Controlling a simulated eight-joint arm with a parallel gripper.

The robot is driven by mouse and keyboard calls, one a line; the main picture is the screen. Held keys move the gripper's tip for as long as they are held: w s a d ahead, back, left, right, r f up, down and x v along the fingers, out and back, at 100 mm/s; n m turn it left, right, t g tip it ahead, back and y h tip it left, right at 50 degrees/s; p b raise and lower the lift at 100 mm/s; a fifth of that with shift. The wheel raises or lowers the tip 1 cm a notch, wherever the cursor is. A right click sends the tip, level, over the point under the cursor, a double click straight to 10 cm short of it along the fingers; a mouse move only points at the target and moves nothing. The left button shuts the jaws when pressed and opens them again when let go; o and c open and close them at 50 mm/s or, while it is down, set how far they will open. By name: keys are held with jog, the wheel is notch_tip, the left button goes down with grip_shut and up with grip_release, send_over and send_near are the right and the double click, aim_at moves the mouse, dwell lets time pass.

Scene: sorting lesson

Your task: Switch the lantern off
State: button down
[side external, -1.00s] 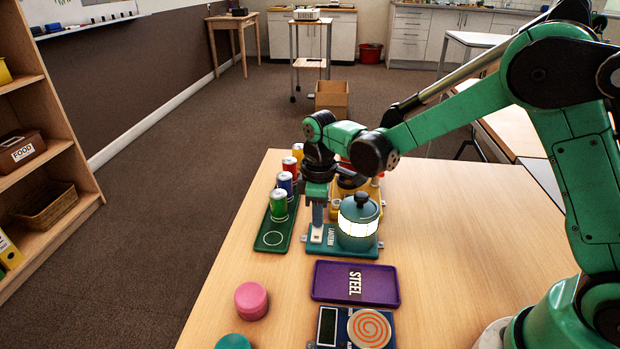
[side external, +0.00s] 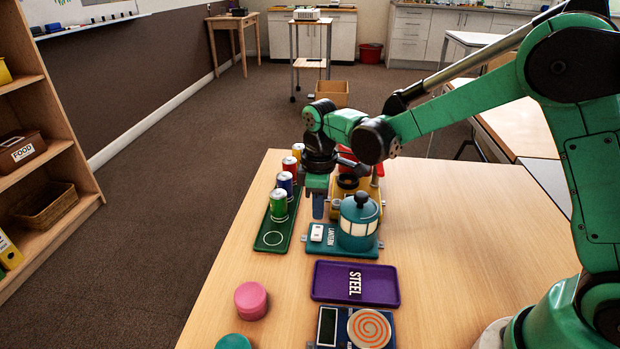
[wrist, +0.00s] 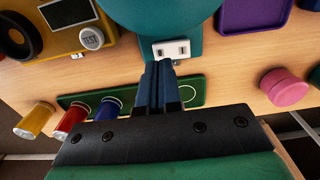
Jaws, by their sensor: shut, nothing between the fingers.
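The teal lantern (side external: 358,212) stands on its teal base (side external: 345,252) labelled LANTERN. Its window panes look pale cream and unlit. The white rocker switch (side external: 317,233) sits at the base's left end, and it also shows in the wrist view (wrist: 171,50). My gripper (side external: 318,212) is shut and empty. Its fingertips are just above and behind the switch, apart from it in the side view. In the wrist view the closed fingertips (wrist: 158,66) lie close to the switch's edge.
A green tray (side external: 270,241) with several cans is to the left. A yellow device (wrist: 60,45) with a TEST button stands behind the lantern. A purple STEEL tray (side external: 325,285), a pink disc (side external: 251,300) and a scale (side external: 369,328) lie in front. The table's right side is clear.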

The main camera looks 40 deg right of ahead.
aim_at(319, 227)
jog(key=shift+r, duration=2.25)
jog(key=shift+s+r, duration=0.1)
jog(key=s+r+m+t, duration=0.1)
jog(key=s+d+r+m+t, duration=0.1)
jog(key=s+r, duration=0.1)
jog(key=s+r+m, duration=0.1)
jog(key=shift+s+d+r+m+t, duration=0.2)
jog(key=shift+s+d+m+t, duration=0.1)
jog(key=shift+t, duration=0.1)
jog(key=s+d+m+t, duration=0.1)
jog(key=s+m+t, duration=0.3)
jog(key=s+m, duration=0.1)
jog(key=shift+s+d, duration=0.35)
jog(key=shift+s, duration=0.4)
